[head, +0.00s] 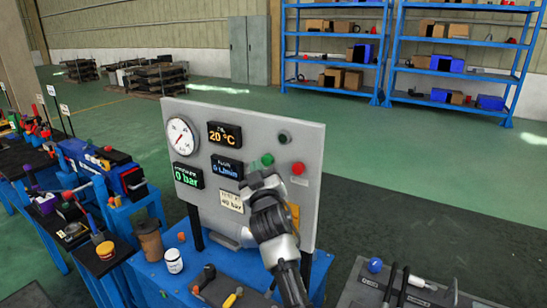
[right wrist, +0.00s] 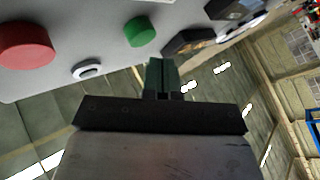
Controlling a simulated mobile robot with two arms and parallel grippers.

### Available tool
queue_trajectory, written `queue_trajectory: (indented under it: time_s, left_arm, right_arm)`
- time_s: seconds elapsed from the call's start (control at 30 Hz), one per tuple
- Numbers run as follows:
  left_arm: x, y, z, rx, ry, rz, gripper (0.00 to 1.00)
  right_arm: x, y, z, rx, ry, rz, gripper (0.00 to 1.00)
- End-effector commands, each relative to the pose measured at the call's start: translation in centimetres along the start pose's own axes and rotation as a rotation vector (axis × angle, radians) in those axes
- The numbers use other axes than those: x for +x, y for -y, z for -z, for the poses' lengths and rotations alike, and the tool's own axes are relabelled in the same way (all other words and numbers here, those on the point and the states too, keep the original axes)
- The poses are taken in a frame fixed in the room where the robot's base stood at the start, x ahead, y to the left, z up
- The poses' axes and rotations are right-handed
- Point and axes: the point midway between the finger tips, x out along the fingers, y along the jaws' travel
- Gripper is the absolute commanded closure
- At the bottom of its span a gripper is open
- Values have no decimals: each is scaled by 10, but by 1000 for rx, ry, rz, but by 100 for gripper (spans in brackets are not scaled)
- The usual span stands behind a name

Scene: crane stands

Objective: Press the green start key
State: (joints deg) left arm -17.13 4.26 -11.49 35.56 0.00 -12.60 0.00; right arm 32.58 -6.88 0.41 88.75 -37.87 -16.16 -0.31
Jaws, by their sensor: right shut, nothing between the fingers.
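The green start key (head: 267,159) is a round green button on the grey upright panel (head: 313,200). It also shows in the right wrist view (right wrist: 142,32), at the top just left of centre. My right gripper (head: 258,180) is in front of the panel, a little below and left of the key in the head view. In the right wrist view its dark fingers (right wrist: 161,76) are shut with nothing between them. The fingertips appear near the key but apart from it; the exact distance is hard to tell. My left gripper is not in view.
A red button (head: 298,168) sits right of the green key, and a round fitting (head: 284,138) above. A dial gauge (head: 182,136) and several displays fill the panel's left. A blue bench (head: 190,264) below holds a white jar (head: 173,261) and tools.

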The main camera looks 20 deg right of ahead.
Motion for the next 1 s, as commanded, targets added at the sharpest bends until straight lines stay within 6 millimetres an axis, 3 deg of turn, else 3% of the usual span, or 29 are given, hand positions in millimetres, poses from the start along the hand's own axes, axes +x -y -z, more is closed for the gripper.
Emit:
queue_trajectory:
  time_s: [1.0]
  left_arm:
    - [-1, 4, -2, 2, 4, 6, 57]
  right_arm:
    - [3, -3, -2, 2, -1, 1, 100]
